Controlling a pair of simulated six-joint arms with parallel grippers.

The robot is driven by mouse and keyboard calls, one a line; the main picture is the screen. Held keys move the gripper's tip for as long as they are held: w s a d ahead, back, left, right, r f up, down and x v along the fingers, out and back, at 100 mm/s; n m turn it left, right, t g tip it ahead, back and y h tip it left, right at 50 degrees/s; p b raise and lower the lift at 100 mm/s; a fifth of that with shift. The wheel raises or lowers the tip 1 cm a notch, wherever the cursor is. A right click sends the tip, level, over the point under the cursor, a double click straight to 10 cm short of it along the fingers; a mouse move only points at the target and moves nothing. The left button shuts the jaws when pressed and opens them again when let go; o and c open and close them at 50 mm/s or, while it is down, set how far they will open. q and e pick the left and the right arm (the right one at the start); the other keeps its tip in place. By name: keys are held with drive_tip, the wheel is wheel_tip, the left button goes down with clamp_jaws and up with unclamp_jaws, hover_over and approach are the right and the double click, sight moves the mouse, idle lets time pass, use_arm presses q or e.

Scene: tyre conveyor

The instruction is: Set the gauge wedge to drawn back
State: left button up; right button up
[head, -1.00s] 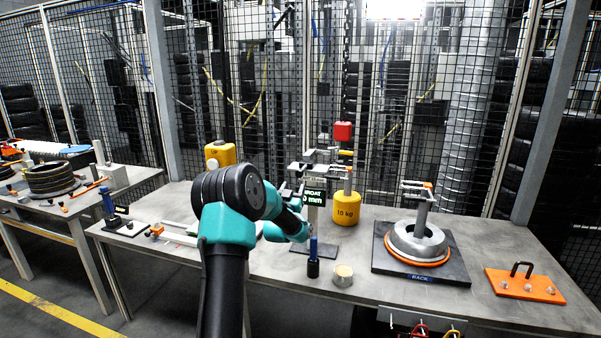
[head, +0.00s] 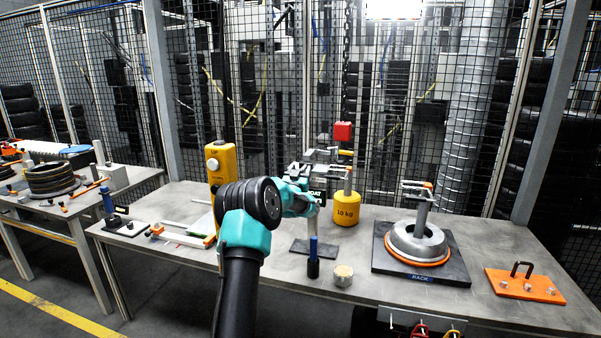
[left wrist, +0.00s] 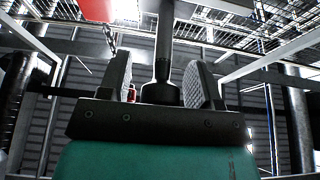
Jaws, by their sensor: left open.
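The gauge (head: 312,223) is a grey post on a dark base plate, with a dark sign partly reading "THROAT" and grey jaw-like parts on top. I cannot make out the wedge or its setting. My left gripper (head: 312,198) is in front of the upper part of the gauge, and my arm hides some of it. In the left wrist view my left gripper (left wrist: 162,85) is open. A dark upright rod with a black collar (left wrist: 161,92) shows between its fingers; I cannot tell whether they touch it. My right gripper is not in view.
A yellow 10 kg weight (head: 346,209) stands just right of the gauge. A blue-topped black holder (head: 313,262) and a small pale cup (head: 342,276) stand in front. A yellow control box (head: 219,165) stands behind my arm. The rack plate (head: 455,272) is further right.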

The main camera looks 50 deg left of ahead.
use_arm(q)
clamp_jaws()
drive_tip(key=s+a, duration=0.4)
drive_tip(key=a, duration=0.2)
drive_tip(key=shift+a, duration=0.25)
idle(0.3)
drive_tip(key=shift+r, duration=0.1)
unclamp_jaws()
drive_tip(key=shift+a, duration=0.15)
drive_tip(key=shift+s, duration=0.1)
